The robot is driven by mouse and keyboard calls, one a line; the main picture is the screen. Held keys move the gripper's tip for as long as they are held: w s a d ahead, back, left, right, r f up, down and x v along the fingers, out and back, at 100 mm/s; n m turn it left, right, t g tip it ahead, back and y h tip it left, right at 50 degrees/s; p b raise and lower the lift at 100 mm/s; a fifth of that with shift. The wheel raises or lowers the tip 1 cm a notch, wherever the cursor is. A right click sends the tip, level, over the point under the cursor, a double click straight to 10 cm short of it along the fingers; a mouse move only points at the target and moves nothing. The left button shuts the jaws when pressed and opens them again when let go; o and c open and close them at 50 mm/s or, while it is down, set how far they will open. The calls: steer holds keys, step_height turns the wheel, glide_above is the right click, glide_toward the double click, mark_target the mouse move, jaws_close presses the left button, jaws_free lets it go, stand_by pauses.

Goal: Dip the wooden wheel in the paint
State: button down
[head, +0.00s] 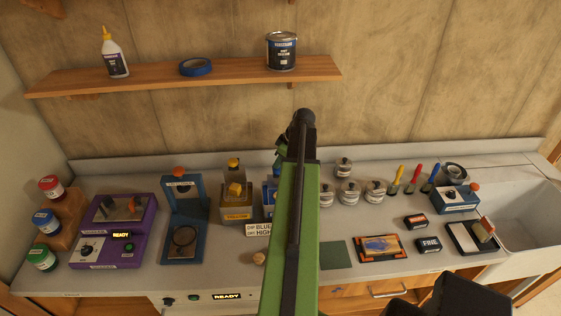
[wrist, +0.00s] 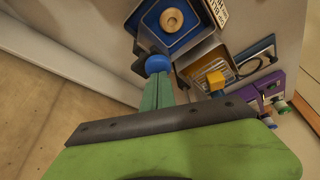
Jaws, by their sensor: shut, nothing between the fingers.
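The wooden wheel (wrist: 172,20) is a pale ring with a centre hole. In the wrist view it lies within the square blue paint tank (wrist: 150,19); I cannot tell its height relative to the paint. In the head view my arm largely hides this tank (head: 269,197). My gripper (wrist: 157,92) is shut and empty, its green fingers beside the tank's blue knob (wrist: 157,63). Touching is unclear. The head view shows my gripper (head: 281,153) at the back of the counter. A sign (head: 259,229) reading "DIP BLUE" and "HIGH" stands in front.
A yellow paint tank (head: 237,208) stands left of the blue one, with a blue stand (head: 184,220) and purple machine (head: 116,230) further left. A shelf (head: 230,74) is above.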

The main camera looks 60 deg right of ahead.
steer(key=shift+f+b, duration=1.45)
steer(key=shift+f, duration=0.15)
steer(key=shift+r, duration=0.1)
stand_by(0.5)
steer(key=shift+r+p, duration=4.75)
steer(key=shift+p, duration=0.1)
step_height(320, 180, up, 5)
steer(key=p, duration=0.5)
